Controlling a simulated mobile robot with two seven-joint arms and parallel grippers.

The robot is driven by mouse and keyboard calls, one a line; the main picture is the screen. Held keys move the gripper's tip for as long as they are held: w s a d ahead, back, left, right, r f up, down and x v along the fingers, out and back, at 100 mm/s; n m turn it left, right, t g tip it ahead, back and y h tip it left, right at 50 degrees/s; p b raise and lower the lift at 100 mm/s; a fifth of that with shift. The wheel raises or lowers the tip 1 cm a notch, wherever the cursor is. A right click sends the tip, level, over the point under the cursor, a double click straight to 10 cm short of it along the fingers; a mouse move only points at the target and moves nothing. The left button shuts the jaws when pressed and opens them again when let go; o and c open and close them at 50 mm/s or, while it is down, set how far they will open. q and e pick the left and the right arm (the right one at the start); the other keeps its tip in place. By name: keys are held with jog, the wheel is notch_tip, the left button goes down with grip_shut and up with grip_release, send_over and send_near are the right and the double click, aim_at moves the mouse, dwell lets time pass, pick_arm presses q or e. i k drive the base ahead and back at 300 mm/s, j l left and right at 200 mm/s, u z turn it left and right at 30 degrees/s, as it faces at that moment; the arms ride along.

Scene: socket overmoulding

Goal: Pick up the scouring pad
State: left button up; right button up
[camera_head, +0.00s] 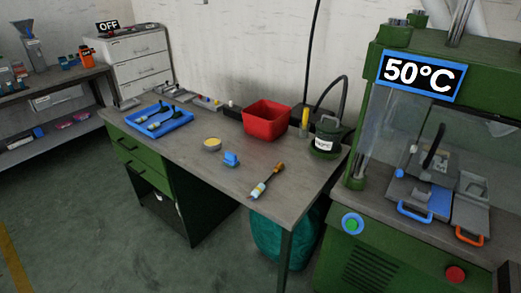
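I cannot pick out the scouring pad with certainty. A small round tin (212,144) with a yellow top stands in the middle of the grey-topped workbench (190,150). A small blue object (231,159) sits just right of and nearer than it; its exact kind is too small to tell. A brush-like tool (265,181) with an orange-brown handle lies further right, near the bench's front edge. Neither of my grippers is in view.
A blue tray (188,119) with dark tools lies on the bench's left. A red bin (267,120) and a green canister (327,137) stand at the back. A green press (350,262) marked 50°C stands right. Shelves (40,138) stand left. The bench's front-middle is clear.

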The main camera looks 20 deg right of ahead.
aim_at(230, 161)
jog(key=i+z, duration=0.2)
jog(key=z, duration=0.2)
jog(key=i+j+z, duration=0.15)
jog(key=z, duration=0.2)
jog(key=i+j+z, duration=0.15)
jog(key=z, duration=0.25)
